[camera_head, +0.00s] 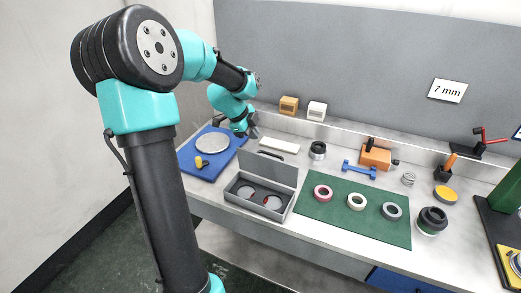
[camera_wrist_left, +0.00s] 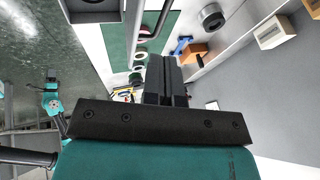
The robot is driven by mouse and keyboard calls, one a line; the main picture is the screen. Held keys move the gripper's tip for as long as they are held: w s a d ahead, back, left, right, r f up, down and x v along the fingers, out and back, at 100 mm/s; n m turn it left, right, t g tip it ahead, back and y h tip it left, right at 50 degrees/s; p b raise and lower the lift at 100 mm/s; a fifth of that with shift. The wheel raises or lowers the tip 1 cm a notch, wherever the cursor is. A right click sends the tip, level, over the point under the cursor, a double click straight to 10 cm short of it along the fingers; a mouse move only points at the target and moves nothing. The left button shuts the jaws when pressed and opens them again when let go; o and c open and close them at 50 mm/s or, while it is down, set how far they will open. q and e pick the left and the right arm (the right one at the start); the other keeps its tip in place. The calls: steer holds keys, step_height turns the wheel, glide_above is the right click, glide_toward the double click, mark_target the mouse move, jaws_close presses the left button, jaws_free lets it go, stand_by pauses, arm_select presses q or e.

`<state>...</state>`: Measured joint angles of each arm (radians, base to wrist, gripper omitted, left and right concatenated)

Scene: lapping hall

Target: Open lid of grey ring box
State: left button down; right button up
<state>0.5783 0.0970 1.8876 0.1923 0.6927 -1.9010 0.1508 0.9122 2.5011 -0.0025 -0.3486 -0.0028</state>
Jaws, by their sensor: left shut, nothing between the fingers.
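The grey ring box (camera_head: 250,209) stands at the front of the bench, left of the green mat. Its lid (camera_head: 277,168) is raised, standing up along the back edge, so the inside shows. Round pieces, one with a red spot, lie in it. Part of the box (camera_wrist_left: 94,16) also shows at the top left of the left wrist view. My left gripper (camera_head: 254,133) is behind the box, above the back of the bench, apart from the lid. In the left wrist view its fingers (camera_wrist_left: 165,72) are together and empty. My right gripper is not visible.
A blue board (camera_head: 222,160) with a round plate is left of the box. The green mat (camera_head: 335,222) to the right holds three rings. A white bar (camera_head: 279,145) lies behind the lid. Orange and white blocks stand by the back wall. A black-and-green cylinder (camera_head: 432,221) stands further right.

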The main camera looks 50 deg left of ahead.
mark_target(269, 163)
arm_select(q)
steer(key=shift+f, duration=0.15)
steer(key=x, duration=0.9)
steer(key=shift+w+f, duration=0.25)
steer(key=shift+f, duration=0.05)
steer(key=shift+d, duration=0.1)
